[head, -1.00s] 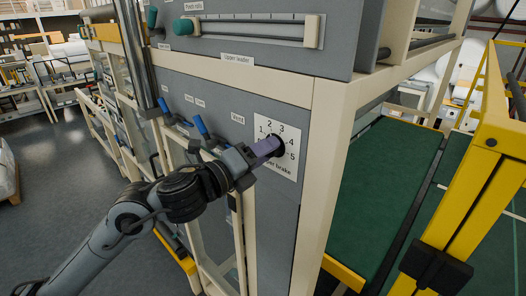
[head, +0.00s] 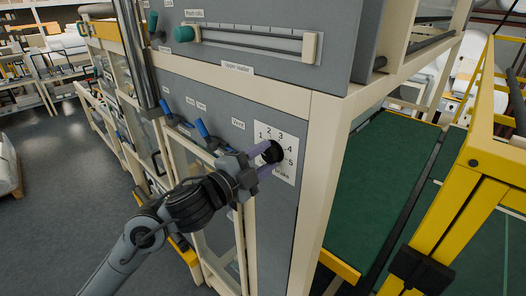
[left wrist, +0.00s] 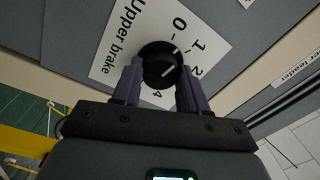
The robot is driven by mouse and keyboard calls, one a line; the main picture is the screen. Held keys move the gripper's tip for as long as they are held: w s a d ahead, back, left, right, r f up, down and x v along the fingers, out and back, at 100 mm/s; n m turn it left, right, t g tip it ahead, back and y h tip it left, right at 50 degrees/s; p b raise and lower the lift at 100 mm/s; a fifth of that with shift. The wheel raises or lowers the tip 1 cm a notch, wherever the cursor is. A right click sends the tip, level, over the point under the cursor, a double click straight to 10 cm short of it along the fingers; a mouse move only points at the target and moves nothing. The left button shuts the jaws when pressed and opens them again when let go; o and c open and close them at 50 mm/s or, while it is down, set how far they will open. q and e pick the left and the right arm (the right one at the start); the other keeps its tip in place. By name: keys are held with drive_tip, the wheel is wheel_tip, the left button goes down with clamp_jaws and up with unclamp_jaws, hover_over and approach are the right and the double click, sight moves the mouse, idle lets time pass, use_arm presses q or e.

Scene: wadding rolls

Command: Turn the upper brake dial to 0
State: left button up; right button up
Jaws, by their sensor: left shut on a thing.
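The upper brake dial is a round black knob (head: 275,152) on a white numbered plate (head: 291,139) on the grey machine panel. In the left wrist view the knob (left wrist: 158,58) carries a pale line that seems to point between 1 and 2; I cannot tell exactly. My left gripper (head: 266,157) reaches in from the left, its purple-grey fingers shut on the knob from opposite sides. The wrist view also shows the gripper (left wrist: 160,66) with a finger on either side of the knob. The fingers hide some of the plate, including 3 in the wrist view. My right gripper is not in view.
Blue-handled levers (head: 202,128) stick out left of the plate. A slider scale (head: 250,38) is above it. A cream frame post (head: 318,185) stands just right, with a green belt (head: 385,190) and yellow frame (head: 455,225) beyond.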

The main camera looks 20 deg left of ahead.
use_arm(q)
drive_tip(key=n+p, duration=0.2)
drive_tip(key=n, duration=0.1)
drive_tip(key=shift+r, duration=0.1)
drive_tip(key=shift+n+p, duration=0.4)
drive_tip(key=shift+n, duration=0.3)
drive_tip(key=o, duration=1)
drive_tip(key=shift+o, duration=0.2)
drive_tip(key=shift+s, duration=0.1)
